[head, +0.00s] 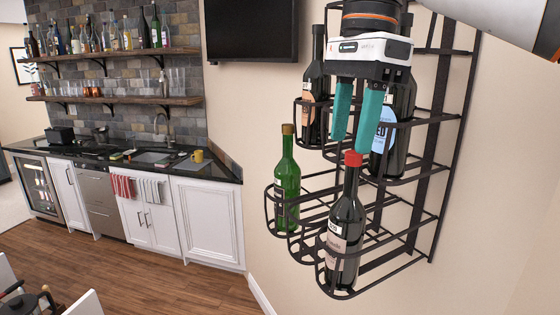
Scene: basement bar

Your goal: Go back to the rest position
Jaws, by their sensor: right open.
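My right gripper (354,134) shows at the upper right, in front of the black wall wine rack (437,150). Its two teal fingers point down and stand apart, with nothing seen between them. A dark bottle with a red cap (343,235) stands in the lowest rack row, below the fingertips. Its red top appears close under the fingers; whether they touch I cannot tell. A green bottle (287,182) stands in the rack to the left. Two dark bottles, one with a blue label (384,130) and one with an orange label (309,95), stand higher, partly behind the gripper. My left gripper is not in view.
A dark counter (215,172) with a sink and white cabinets runs along the left wall. Shelves (120,100) with bottles and glasses hang above it. A black screen (250,32) is on the wall. Chairs (85,304) stand at the lower left. Wooden floor between is clear.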

